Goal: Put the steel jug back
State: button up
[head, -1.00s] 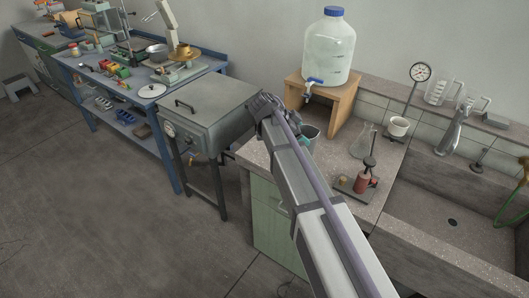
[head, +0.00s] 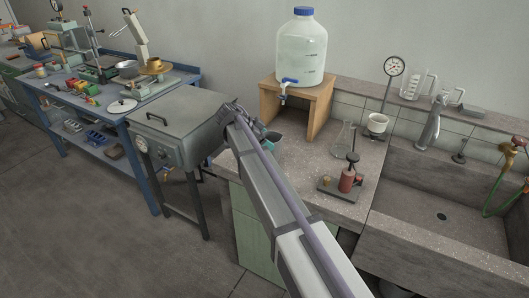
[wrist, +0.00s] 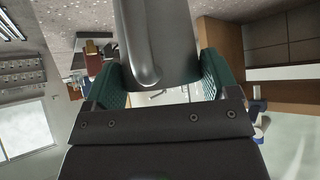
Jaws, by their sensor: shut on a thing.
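The steel jug, grey metal with a curved handle, shows close up in the wrist view (wrist: 180,45). My gripper (wrist: 160,78) is shut on it, with a green pad on each side and the handle towards the wrist camera. The rest of the jug runs out of that picture. In the head view my gripper (head: 269,138) is mostly behind my forearm, with a bit of green pad showing near the bench's left end. The jug is largely hidden there, and I cannot tell whether it touches the bench.
A wooden stand (head: 320,108) with a water carboy (head: 302,55) is close behind my gripper. A glass flask (head: 343,140) and a red device (head: 347,180) stand to its right, before the sink (head: 440,215). A grey oven (head: 176,125) is left.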

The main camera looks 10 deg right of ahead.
notch_tip(320, 180, down, 3)
jog(key=shift+r+b, duration=0.1)
jog(key=shift+b, duration=0.6)
jog(key=shift+r+p, duration=0.2)
jog(key=shift+p, duration=0.1)
jog(key=shift+f, duration=0.2)
jog(key=o, duration=1.1)
jog(key=p+v, duration=0.9)
jog(key=v, duration=0.3)
jog(key=s+d+f+n+y, duration=0.1)
jog(key=s+d+n+y, duration=0.2)
jog(key=s, duration=0.7)
jog(key=s+d+f+n+y, duration=0.2)
jog(key=s+d+n+y, duration=0.1)
jog(key=s+n, duration=0.5)
jog(key=s+d+f+n+g+y, duration=0.1)
jog(key=s+d+n+y, duration=0.2)
jog(key=s, duration=1)
jog(key=d+n, duration=0.1)
jog(key=n, duration=0.2)
jog(key=shift+s+d+f+b, duration=0.25)
jog(key=shift+d+f+b, duration=0.05)
jog(key=shift+d+f, duration=0.05)
